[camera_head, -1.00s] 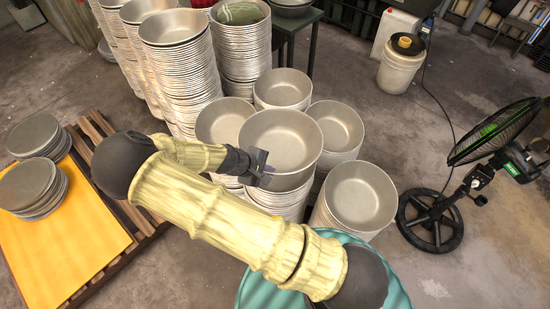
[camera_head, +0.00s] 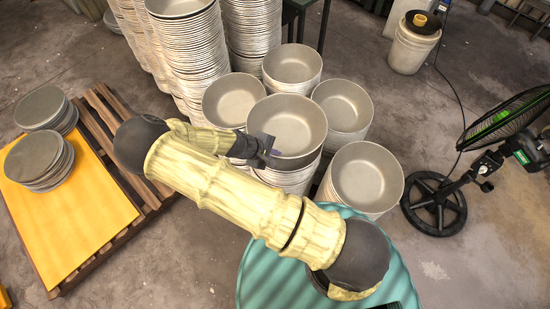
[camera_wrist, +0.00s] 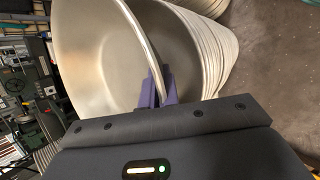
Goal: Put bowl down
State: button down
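My gripper (camera_head: 267,152) is at the bowl's left front rim. In the wrist view the purple fingers of my gripper (camera_wrist: 157,90) are closed around the rim of the bowl (camera_wrist: 95,60), one on each side of the wall. The stack's ribbed rims (camera_wrist: 205,50) show just behind the bowl.
Other bowl stacks stand close around it: left (camera_head: 232,98), back (camera_head: 292,66), right (camera_head: 343,103) and front right (camera_head: 366,178). Tall stacks (camera_head: 185,50) rise behind. A fan (camera_head: 490,150) stands at the right. A yellow-topped pallet (camera_head: 70,215) with discs lies at the left.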

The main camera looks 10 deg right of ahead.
jog(key=shift+f, duration=2.7)
jog(key=c, duration=1.7)
grip_release()
jog(key=shift+s, duration=0.1)
